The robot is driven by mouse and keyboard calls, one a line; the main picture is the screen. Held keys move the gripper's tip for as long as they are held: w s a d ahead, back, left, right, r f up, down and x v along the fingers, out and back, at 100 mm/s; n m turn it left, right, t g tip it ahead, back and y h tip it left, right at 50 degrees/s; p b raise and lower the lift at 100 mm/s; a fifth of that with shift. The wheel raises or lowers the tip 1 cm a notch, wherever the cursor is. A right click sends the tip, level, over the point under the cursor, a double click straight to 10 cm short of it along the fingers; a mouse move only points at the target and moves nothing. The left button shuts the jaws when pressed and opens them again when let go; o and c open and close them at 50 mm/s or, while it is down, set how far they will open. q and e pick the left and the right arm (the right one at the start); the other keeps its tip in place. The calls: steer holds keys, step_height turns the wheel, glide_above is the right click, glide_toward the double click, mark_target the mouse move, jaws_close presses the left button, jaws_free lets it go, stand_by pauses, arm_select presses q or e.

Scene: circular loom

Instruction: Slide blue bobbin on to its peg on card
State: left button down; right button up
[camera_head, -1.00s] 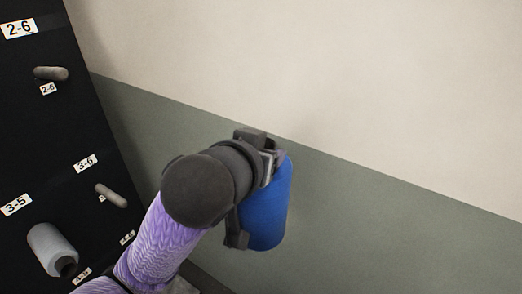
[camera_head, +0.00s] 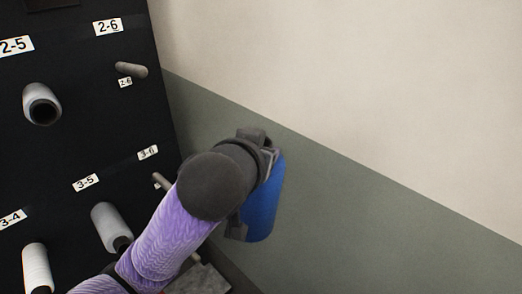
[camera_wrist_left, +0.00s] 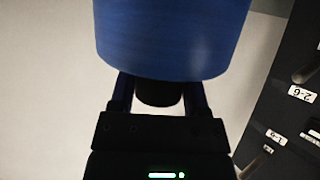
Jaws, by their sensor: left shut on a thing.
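My left gripper (camera_head: 254,190) is shut on the blue bobbin (camera_head: 264,205) and holds it in the air in front of the wall, to the right of the black card. The bobbin fills the top middle of the left wrist view (camera_wrist_left: 175,40), with a dark core end between the fingers. The black card (camera_head: 70,130) carries numbered labels and pegs. Bare pegs show beside label 2-6 (camera_head: 131,70) and under label 3-6 (camera_head: 162,181), the latter partly behind my arm. My right gripper is out of view.
Pale bobbins sit on the card near labels 2-5 (camera_head: 42,104), 3-5 (camera_head: 111,226) and 3-4 (camera_head: 37,268). The wall (camera_head: 370,90), cream above and grey-green below, fills the right side. The space right of the bobbin looks clear.

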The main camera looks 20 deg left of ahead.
arm_select(q)
steer(key=a+r+y+p, duration=0.1)
steer(key=r+p, duration=0.1)
steer(key=w+a+r+y+p, duration=0.1)
steer(key=p, duration=0.2)
steer(key=w+a+r+y+p, duration=0.1)
steer(key=a+r+p, duration=0.1)
steer(key=shift+w+r+m+g, duration=0.15)
steer(key=shift+r+m+g, duration=0.15)
steer(key=shift+m, duration=0.1)
steer(key=a+r+m+t+h+p, duration=0.1)
steer(key=m+p, duration=0.4)
steer(key=p, duration=0.1)
steer(key=a+r+m+t+h+p, duration=0.1)
steer(key=a+m+t+h+p, duration=0.1)
steer(key=m+p, duration=0.3)
steer(key=s+a+r+m+t+h+p, duration=0.1)
steer(key=a+m+p, duration=0.1)
steer(key=m+p, duration=0.3)
steer(key=shift+s+m+t+p, duration=0.1)
steer(key=shift+m+t+p, duration=0.3)
steer(key=shift+p, duration=1.4)
steer(key=shift+a, duration=0.1)
